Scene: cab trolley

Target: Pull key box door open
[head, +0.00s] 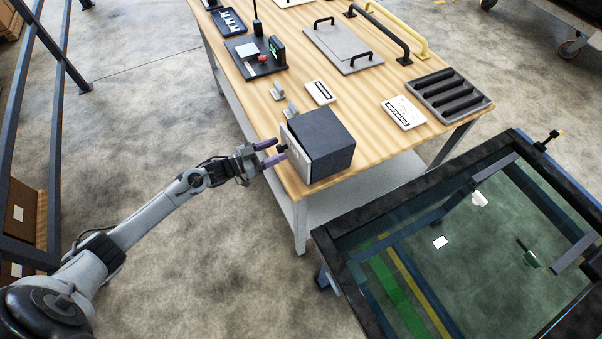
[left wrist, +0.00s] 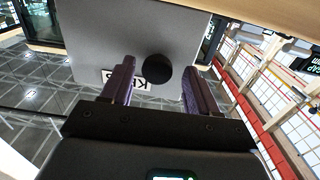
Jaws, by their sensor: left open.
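The key box (head: 323,140) is a dark box with a light grey door (head: 297,152) on its left side, standing at the near left corner of the wooden table. The door looks closed. A round black knob (head: 282,148) sticks out from the door. My left gripper (head: 272,152) is open in front of the door, with its purple fingers pointing at it. In the left wrist view the knob (left wrist: 157,68) shows between and slightly beyond the fingers (left wrist: 158,85), against the grey door (left wrist: 95,35) with its partly hidden label (left wrist: 108,76). I cannot tell whether the fingers touch it. My right gripper is not visible.
The wooden table (head: 355,95) holds small grey parts (head: 290,110), white label cards (head: 403,112), a dark slotted tray (head: 448,95) and a grey plate with handles (head: 340,45). A dark-framed glass panel (head: 460,240) stands at the right.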

